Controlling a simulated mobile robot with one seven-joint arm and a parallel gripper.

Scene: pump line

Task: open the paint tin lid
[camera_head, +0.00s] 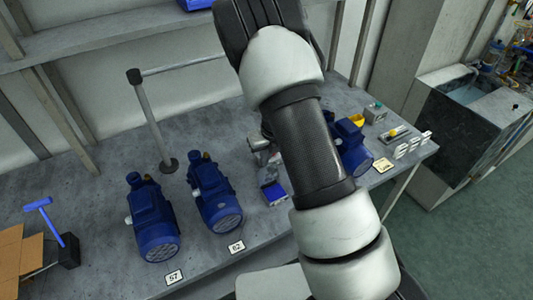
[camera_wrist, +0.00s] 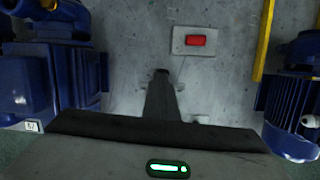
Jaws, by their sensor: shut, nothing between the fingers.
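I cannot make out a paint tin or its lid in either view. My gripper (camera_wrist: 162,76) shows in the wrist view as a narrow dark shape reaching forward over the grey bench top, with its fingers together and nothing between them. In the head view my own arm covers the middle of the bench and hides most of what lies behind it.
Blue pumps (camera_head: 152,220) (camera_head: 213,195) (camera_head: 352,150) stand on the grey bench (camera_head: 100,195). A red block on a light plate (camera_wrist: 195,40) and a yellow bar (camera_wrist: 264,40) lie ahead of my gripper. A post (camera_head: 152,120) rises at the back. A cardboard box (camera_head: 20,252) is at left.

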